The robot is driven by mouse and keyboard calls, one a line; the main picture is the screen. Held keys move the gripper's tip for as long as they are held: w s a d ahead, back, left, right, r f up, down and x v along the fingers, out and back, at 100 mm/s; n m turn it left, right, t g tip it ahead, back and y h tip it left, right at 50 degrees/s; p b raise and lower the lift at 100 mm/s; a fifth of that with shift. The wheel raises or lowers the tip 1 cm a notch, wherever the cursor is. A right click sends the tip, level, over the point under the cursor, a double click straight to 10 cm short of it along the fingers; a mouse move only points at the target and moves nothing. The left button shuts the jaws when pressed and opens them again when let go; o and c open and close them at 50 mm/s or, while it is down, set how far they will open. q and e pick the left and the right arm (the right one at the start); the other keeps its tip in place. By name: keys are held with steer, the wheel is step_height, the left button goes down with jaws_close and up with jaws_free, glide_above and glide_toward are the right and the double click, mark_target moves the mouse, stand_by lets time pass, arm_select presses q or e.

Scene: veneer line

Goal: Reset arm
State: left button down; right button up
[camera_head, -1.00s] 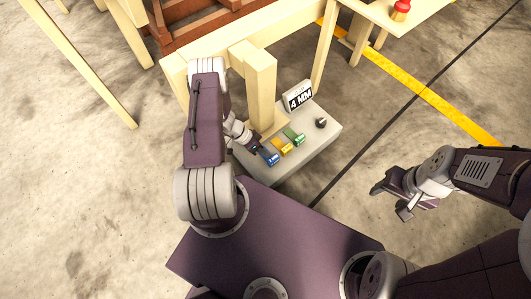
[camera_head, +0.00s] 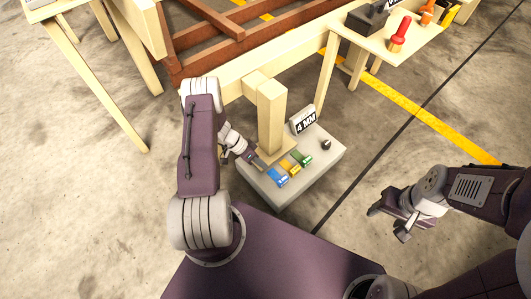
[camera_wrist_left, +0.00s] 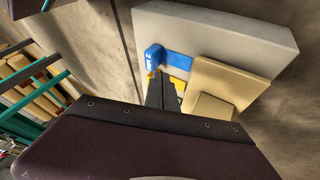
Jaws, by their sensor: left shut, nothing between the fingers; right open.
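My left gripper (camera_head: 256,160) is shut and empty, at the left edge of the grey box (camera_head: 318,175), close to a blue flap (camera_head: 279,178). In the left wrist view its dark fingers (camera_wrist_left: 161,90) point toward the blue flap (camera_wrist_left: 178,62); I cannot tell whether they touch it. Yellow (camera_head: 291,168) and green (camera_head: 302,158) flaps lie in a row beside the blue one. My right gripper (camera_head: 388,223) is open and empty above bare floor at the right.
A "4 MM" sign (camera_head: 306,123) and a dark knob (camera_head: 326,144) are on the box. A wooden post (camera_head: 271,120) stands close behind my left gripper. A wooden table (camera_head: 397,62) at the upper right carries a red-handled item (camera_head: 399,35). Floor is clear between box and right gripper.

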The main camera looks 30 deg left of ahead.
arm_select(q)
steer(key=s+d+r+n+y+p, duration=0.2)
steer(key=s+r, duration=0.2)
steer(key=r, duration=0.7)
steer(key=s+d+r+n+g+y+p, duration=0.1)
steer(key=s+d+r+n+y+p, duration=0.2)
steer(key=r, duration=0.7)
steer(key=s+d+r+n+y+p, duration=0.15)
steer(key=s+r, duration=0.35)
steer(key=r, duration=0.6)
step_height(320, 180, up, 38)
steer(key=p, duration=3.8)
steer(key=shift+s, duration=0.15)
steer(key=shift+s+y, duration=0.1)
steer(key=shift+y, duration=0.15)
